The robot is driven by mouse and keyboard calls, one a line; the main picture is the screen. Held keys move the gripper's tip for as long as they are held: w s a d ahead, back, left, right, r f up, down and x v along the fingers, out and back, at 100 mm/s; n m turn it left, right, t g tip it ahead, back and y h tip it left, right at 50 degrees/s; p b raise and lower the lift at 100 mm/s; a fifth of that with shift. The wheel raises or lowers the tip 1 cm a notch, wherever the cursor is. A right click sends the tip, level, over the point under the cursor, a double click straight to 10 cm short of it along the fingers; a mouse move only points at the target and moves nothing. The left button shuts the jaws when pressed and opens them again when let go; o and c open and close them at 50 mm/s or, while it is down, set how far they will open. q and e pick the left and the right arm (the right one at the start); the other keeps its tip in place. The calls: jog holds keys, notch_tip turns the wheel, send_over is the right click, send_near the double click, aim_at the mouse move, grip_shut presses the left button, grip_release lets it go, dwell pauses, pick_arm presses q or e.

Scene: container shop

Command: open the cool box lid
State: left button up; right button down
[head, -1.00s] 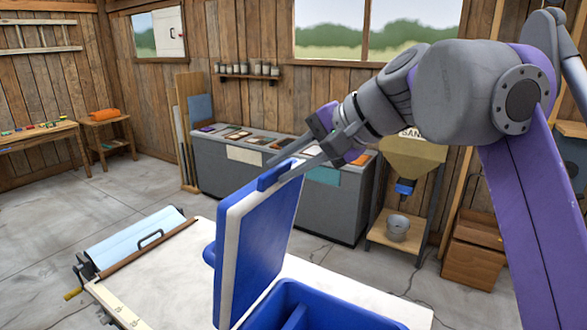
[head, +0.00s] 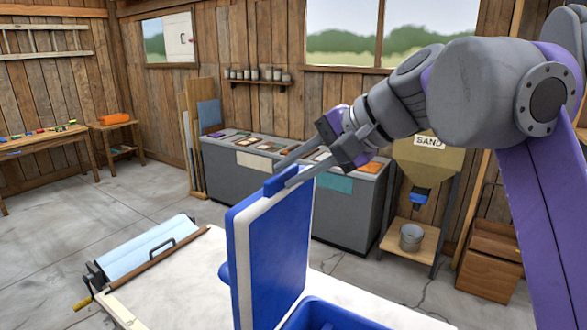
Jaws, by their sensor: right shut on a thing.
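The blue cool box (head: 325,314) stands on a pale worktable at the bottom of the head view, and only part of its open top shows. Its lid (head: 277,252), blue with a white inner rim, stands up roughly vertical at the left side of the box. My right gripper (head: 284,176) reaches in from the right and is shut on the blue handle lip at the lid's top edge. My left gripper is not in the view.
The pale worktable (head: 189,268) carries a blue-topped roller device (head: 148,250) with a handle at its left. Behind stand a grey counter (head: 345,215) with trays and a sand hopper (head: 427,160) above a bucket (head: 411,237). Grey floor is clear at left.

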jog(key=c, duration=0.9)
grip_release()
jog(key=shift+d+r, duration=0.1)
jog(key=shift+s+d+r, duration=0.15)
jog(key=shift+d+r, duration=0.05)
jog(key=v, duration=0.2)
jog(key=shift+s+d+r, duration=0.1)
jog(key=shift+s+d, duration=0.1)
jog(key=shift+d, duration=0.1)
jog(key=s+d, duration=0.2)
jog(key=d, duration=0.1)
jog(key=s+d, duration=0.2)
jog(key=d, duration=0.1)
jog(key=s+d, duration=0.2)
jog(key=d, duration=0.1)
jog(key=shift+s+d+b, duration=0.2)
jog(key=shift+d+b, duration=0.1)
jog(key=shift+d, duration=0.05)
